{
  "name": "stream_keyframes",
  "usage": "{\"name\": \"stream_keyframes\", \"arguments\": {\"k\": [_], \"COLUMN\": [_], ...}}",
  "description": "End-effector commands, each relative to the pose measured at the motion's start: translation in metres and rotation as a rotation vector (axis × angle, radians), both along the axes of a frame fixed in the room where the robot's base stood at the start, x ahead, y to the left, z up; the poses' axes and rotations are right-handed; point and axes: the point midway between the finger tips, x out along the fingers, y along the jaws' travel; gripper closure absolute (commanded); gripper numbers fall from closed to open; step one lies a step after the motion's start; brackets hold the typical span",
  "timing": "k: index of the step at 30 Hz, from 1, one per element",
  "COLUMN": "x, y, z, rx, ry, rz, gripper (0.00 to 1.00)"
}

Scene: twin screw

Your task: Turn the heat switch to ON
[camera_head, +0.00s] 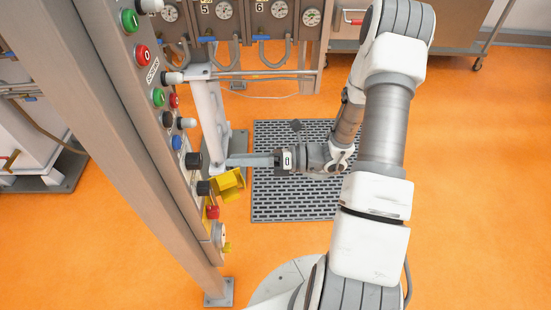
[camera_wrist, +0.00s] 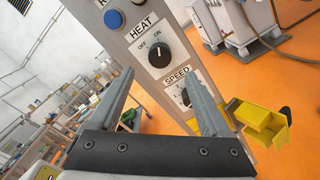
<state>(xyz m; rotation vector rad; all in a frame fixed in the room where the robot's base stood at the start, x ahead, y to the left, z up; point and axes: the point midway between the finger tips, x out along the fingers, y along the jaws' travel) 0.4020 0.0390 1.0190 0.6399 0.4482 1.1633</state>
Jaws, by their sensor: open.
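The heat switch (camera_wrist: 159,54) is a round black knob on a grey panel, under the word HEAT, with OFF and ON printed beside it. A small white mark shows on it, but I cannot tell clearly which label it points to. In the head view the knob (camera_head: 194,160) sticks out from the panel below a blue button. My gripper (camera_head: 229,161) is open and empty, just right of the knob and apart from it. In the wrist view my gripper (camera_wrist: 160,45) has one finger on each side of the knob in the picture.
The SPEED knob (camera_wrist: 185,96) is just below, partly hidden by a finger. A yellow guard (camera_head: 228,185) with a red button (camera_head: 212,211) juts out below. The blue button (camera_wrist: 114,19) is above. Orange floor to the right of the panel is mostly clear.

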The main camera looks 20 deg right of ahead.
Motion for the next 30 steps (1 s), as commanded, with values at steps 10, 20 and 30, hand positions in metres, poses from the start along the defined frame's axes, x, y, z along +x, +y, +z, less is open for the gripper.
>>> {"name": "stream_keyframes", "arguments": {"k": [10,20,30], "x": [-0.024,-0.031,-0.030], "y": [-0.068,-0.084,-0.083], "z": [-0.001,0.000,0.000], "rx": [-0.002,0.000,0.000], "ry": [0.000,0.001,0.001], "rz": [-0.001,0.001,0.001], "gripper": [0.19,0.19,0.19]}}
